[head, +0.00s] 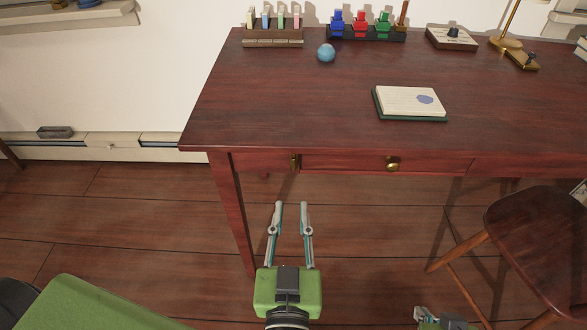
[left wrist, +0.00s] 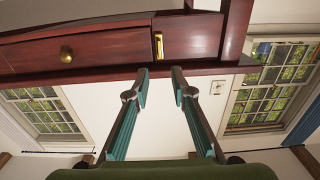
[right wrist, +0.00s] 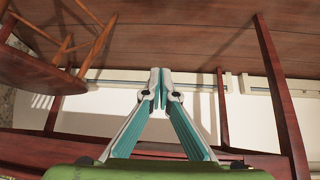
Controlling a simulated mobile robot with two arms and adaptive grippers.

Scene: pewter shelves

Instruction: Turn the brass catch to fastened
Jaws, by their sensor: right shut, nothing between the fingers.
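The brass catch (head: 294,161) is a small upright bar on the table's front apron, at the left end of the drawer (head: 345,162). In the left wrist view the catch (left wrist: 158,46) stands upright at the seam between the drawer front and the plain apron panel. My left gripper (head: 291,204) is open and empty, in front of and below the catch, apart from it. In the left wrist view its fingertips (left wrist: 159,70) frame the space under the catch. My right gripper (right wrist: 160,71) is shut and empty, low down near the stool; the head view shows only part of it.
The drawer has a round brass knob (head: 392,163). A wooden stool (head: 535,235) stands at the right. The tabletop (head: 290,100) holds a book (head: 410,101), a blue ball (head: 326,52) and racks along the back. Floor left of the table leg is clear.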

